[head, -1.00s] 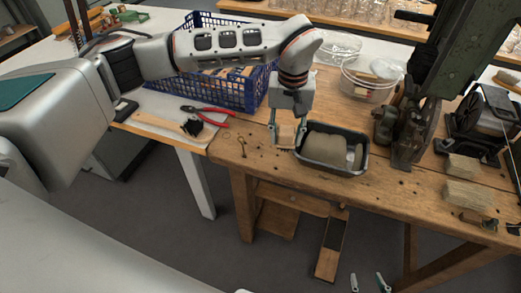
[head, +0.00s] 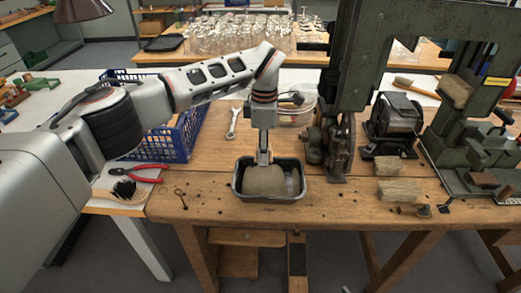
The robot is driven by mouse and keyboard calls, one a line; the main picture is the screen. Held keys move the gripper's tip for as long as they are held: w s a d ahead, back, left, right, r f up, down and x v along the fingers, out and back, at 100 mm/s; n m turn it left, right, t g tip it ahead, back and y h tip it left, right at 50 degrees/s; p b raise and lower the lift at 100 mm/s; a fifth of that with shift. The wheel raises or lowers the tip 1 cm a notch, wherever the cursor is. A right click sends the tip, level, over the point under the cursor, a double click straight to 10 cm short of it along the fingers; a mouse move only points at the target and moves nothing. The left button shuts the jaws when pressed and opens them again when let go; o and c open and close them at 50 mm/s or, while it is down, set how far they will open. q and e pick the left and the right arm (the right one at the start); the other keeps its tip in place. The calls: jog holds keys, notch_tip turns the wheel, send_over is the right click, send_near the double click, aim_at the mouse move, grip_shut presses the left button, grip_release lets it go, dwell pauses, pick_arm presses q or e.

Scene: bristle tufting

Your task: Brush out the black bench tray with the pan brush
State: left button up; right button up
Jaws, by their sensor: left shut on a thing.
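The black bench tray (head: 238,191) stands on the wooden bench near its front edge. A beige mass (head: 265,180) fills much of it. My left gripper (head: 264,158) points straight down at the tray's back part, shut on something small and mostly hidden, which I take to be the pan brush. I cannot tell whether its bristles touch the tray floor.
A blue crate (head: 178,143), red-handled pliers (head: 146,168) and a black-bristled brush (head: 123,189) lie to the left. A spanner (head: 233,122) lies behind the tray. A green machine (head: 352,60) stands right of it. Bristle bundles (head: 398,190) lie further right.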

pick_arm(q)
jog(key=shift+f, duration=3.6)
